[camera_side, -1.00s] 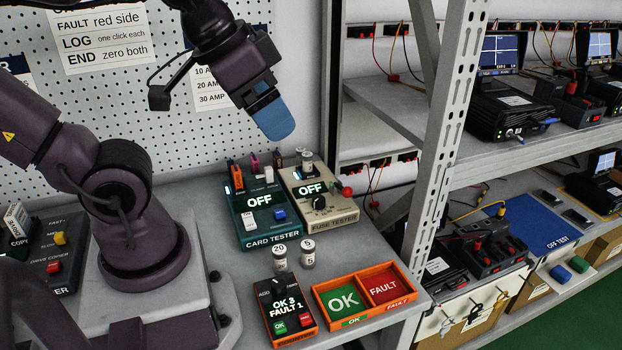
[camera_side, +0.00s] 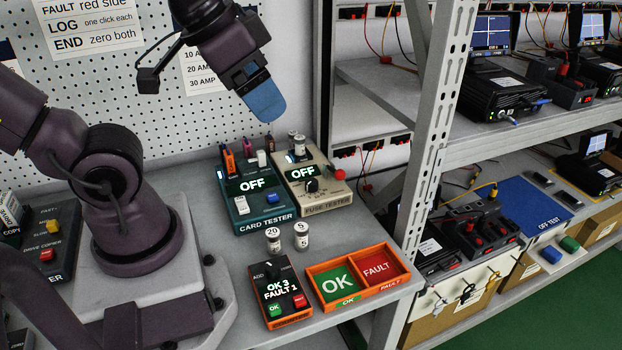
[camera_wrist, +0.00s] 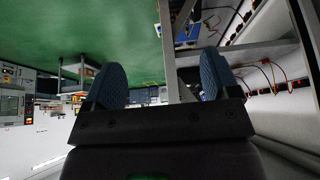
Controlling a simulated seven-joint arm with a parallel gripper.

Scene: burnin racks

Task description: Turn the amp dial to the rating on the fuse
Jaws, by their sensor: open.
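The beige fuse tester (camera_side: 328,204) stands near the back right of the bench, its display reading OFF. Its black dial (camera_side: 312,185) is on the front face; the dial's setting is too small to read. A fuse (camera_side: 299,146) stands upright at the tester's top; its rating cannot be read. Fuses marked 20 (camera_side: 273,238) and 5 (camera_side: 301,235) stand on the bench in front. My gripper (camera_side: 266,106) hangs in the air above and left of the fuse tester, apart from it. In the wrist view my gripper (camera_wrist: 160,80) has its blue fingers spread with nothing between them.
The card tester (camera_side: 262,222) stands left of the fuse tester. The counter (camera_side: 280,295) and the orange OK/FAULT tray (camera_side: 320,268) lie at the front. A metal rack post (camera_side: 437,130) rises right of the bench. An amp sign (camera_side: 203,70) hangs behind my arm.

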